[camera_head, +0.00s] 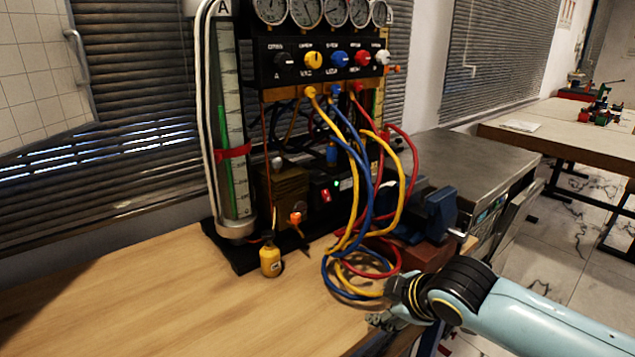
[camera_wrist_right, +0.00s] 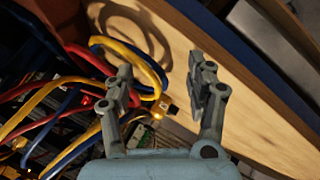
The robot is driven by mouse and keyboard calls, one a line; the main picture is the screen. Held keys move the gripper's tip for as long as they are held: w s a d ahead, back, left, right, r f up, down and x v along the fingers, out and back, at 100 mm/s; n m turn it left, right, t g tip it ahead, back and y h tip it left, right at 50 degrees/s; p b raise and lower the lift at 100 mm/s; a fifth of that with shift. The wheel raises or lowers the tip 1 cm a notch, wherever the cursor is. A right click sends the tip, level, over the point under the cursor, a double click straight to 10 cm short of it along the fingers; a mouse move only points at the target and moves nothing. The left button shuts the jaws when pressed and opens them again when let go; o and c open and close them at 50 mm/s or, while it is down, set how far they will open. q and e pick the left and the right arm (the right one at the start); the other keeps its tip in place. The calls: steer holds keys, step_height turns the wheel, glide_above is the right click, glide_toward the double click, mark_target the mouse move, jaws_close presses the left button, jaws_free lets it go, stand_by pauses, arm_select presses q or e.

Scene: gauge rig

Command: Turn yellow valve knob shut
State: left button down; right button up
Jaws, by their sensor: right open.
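The yellow valve knob (camera_head: 313,60) sits on the black valve panel (camera_head: 270,62) in the head view, between a black knob (camera_head: 284,60) and a blue knob (camera_head: 339,58). My right gripper (camera_head: 378,320) is low at the table's front right edge, well below and to the right of the yellow knob. In the right wrist view its two fingers (camera_wrist_right: 163,85) are spread apart with nothing between them but table and hoses behind. The yellow knob cannot be made out in the wrist view. My left gripper does not show.
Yellow, blue and red hoses (camera_head: 372,205) hang from the panel and coil on the table near my right gripper. A small yellow bottle (camera_head: 270,261) stands before the rig. A blue vise (camera_head: 436,212) stands at the right. The table's left part (camera_head: 120,300) is clear.

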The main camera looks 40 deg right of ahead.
steer(key=w+d+r+n+t, duration=0.2)
steer(key=w+r+n, duration=0.1)
steer(key=w+r, duration=0.3)
steer(key=w+d+r+n+t, duration=0.2)
steer(key=w+d+r+n, duration=0.15)
steer(key=r, duration=0.55)
steer(key=n+t+y+p, duration=0.25)
steer(key=n+t, duration=0.35)
steer(key=n, duration=0.5)
glide_toward(317, 61)
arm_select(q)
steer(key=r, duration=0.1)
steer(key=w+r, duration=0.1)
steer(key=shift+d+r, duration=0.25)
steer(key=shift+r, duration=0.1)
arm_select(e)
steer(key=shift+m+y, duration=0.25)
steer(key=shift+y, duration=0.2)
steer(key=w, duration=1)
steer(key=shift+w+a, duration=0.1)
steer(key=shift+a, duration=0.05)
steer(key=shift+c, duration=0.4)
jaws_close()
